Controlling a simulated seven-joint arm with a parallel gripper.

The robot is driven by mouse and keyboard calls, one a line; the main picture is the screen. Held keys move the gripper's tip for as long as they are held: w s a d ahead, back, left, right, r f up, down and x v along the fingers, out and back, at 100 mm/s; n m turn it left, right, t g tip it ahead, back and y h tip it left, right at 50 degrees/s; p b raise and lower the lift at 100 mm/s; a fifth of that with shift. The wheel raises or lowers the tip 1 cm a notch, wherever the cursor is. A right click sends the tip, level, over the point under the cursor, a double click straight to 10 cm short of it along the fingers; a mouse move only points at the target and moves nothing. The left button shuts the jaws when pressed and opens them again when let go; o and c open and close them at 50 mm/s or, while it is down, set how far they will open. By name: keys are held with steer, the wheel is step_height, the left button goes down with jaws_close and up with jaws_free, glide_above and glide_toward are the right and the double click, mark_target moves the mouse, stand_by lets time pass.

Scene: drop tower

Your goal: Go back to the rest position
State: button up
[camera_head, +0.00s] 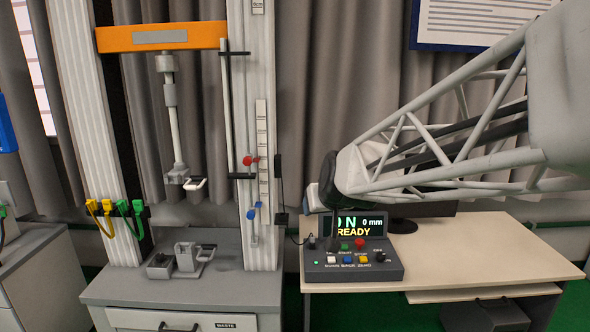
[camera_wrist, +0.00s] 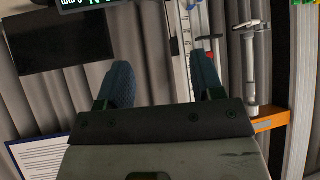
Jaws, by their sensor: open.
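My gripper shows in the wrist view (camera_wrist: 160,85), with its two blue-grey fingers apart and nothing between them. In the head view my arm reaches in from the right, and its end (camera_head: 318,196) hangs just above the control box (camera_head: 352,262) on the desk. The fingers are mostly hidden there behind the wrist. The control box has a lit display (camera_head: 358,226) that reads "0 mm" and "READY", partly covered by my arm. The wrist view looks toward the tower and curtain, with the picture turned over.
The drop tower (camera_head: 262,140) stands left of my gripper, with an orange crossbeam (camera_head: 160,37) and a hanging rod with a clamp (camera_head: 184,178). A fixture (camera_head: 190,253) sits on the grey cabinet (camera_head: 215,288). The desk's right side (camera_head: 500,245) is clear. A dark monitor stands behind my arm.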

steer(key=s+d+f+m+g+h, duration=0.1)
steer(key=s+d, duration=0.3)
steer(key=s, duration=0.6)
steer(key=s+d+f+m+g, duration=0.1)
steer(key=s+d+f+g, duration=0.2)
steer(key=s, duration=0.7)
steer(key=s+d+f+g+h, duration=0.1)
steer(key=s+d+f+g, duration=0.2)
steer(key=s, duration=0.8)
steer(key=shift+d+f+m+h, duration=0.3)
steer(key=shift+d+f+m, duration=0.1)
steer(key=shift+d, duration=0.75)
